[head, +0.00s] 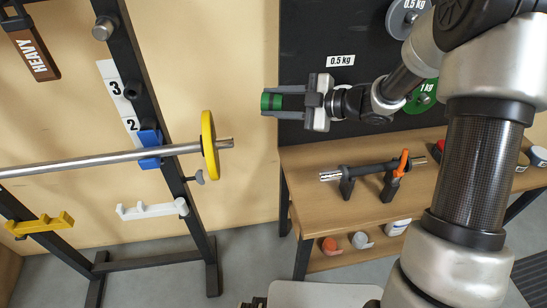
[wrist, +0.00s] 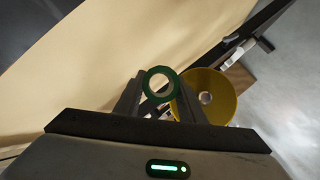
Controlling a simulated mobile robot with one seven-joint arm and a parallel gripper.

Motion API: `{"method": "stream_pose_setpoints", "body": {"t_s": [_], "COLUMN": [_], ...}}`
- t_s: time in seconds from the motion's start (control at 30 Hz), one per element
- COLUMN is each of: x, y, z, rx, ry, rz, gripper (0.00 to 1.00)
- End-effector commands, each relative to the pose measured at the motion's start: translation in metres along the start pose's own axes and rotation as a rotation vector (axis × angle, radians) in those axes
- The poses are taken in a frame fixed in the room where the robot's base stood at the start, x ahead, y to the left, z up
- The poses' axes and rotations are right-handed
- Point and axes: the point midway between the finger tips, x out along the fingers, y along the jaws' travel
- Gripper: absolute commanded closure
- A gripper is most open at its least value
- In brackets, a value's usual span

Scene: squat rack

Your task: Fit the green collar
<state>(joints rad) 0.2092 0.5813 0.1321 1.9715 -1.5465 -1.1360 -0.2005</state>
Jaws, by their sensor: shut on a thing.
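My gripper (head: 288,101) is shut on the green collar (head: 271,101), held in the air to the upper right of the bar's end. In the wrist view the green collar (wrist: 160,84) shows as a ring between the fingers, its hole facing the camera. The steel bar (head: 90,162) rests on the rack's blue hook (head: 150,149). A yellow plate (head: 209,146) is on the bar, with a short bare bar end (head: 226,143) sticking out to its right. The yellow plate (wrist: 222,98) also shows behind and right of the collar in the wrist view.
The black rack upright (head: 140,80) carries a white hook (head: 152,210). A wooden bench (head: 300,160) on the right holds a short bar on black stands with an orange clamp (head: 403,163). A dark board with plates stands behind. The space between collar and bar end looks clear.

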Motion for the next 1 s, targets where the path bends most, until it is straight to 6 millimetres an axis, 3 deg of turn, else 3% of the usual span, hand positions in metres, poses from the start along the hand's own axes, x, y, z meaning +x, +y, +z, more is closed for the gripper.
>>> {"method": "stream_pose_setpoints", "body": {"t_s": [0.03,0.1,0.3,0.83,1.0], "x": [0.004,0.003,-0.003,-0.006,0.003], "y": [-0.028,-0.051,-0.084,-0.085,-0.088], "z": [0.011,0.01,0.008,0.007,0.002], "rx": [-0.043,-0.102,-0.189,-0.196,-0.197], "ry": [0.056,0.129,0.239,0.249,0.251], "rz": [-0.038,-0.087,-0.157,-0.165,-0.166], "gripper": [1.0,1.0,1.0,1.0,1.0]}}
